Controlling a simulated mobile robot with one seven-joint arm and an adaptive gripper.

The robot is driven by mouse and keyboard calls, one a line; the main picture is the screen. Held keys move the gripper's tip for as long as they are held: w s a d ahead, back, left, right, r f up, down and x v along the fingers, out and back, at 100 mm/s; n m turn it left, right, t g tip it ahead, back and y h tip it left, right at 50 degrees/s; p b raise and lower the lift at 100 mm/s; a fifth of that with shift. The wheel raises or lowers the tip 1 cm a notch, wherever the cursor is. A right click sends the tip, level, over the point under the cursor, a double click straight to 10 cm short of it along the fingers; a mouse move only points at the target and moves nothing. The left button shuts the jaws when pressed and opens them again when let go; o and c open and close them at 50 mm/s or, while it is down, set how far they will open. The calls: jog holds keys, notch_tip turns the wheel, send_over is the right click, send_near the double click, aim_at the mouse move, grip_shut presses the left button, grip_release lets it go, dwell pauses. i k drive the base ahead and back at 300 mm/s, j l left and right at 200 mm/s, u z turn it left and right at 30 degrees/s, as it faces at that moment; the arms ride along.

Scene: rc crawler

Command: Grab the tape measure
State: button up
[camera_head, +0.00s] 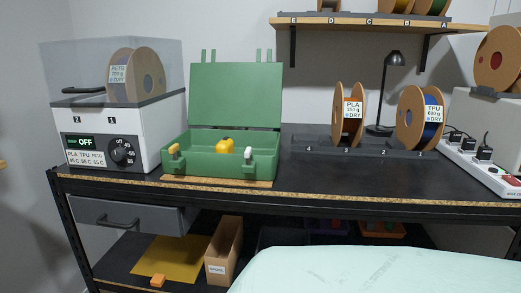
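A small yellow object (224,145), which looks like the tape measure, sits inside the open green toolbox (222,167) on the workbench. Its lower part is hidden by the toolbox's front wall, and it is too small to make out details. The toolbox lid (235,95) stands up at the back. The front wall carries a yellow latch at left and a pale latch at right. My gripper is not in view.
A filament dryer (105,135) stands left of the toolbox. Upright spools (348,135) sit in a dark rack (365,152) to the right, beside a black lamp (391,90). A shelf (345,29) hangs above. A cardboard box (222,252) stands below. Bare worktop lies in front of the rack.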

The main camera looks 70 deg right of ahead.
aim_at(226, 145)
jog(key=z, duration=1.8)
jog(key=i+l+u, duration=0.1)
jog(key=l+u, duration=0.2)
jog(key=i+l+u, duration=0.1)
jog(key=l+u, duration=0.15)
jog(key=l, duration=0.15)
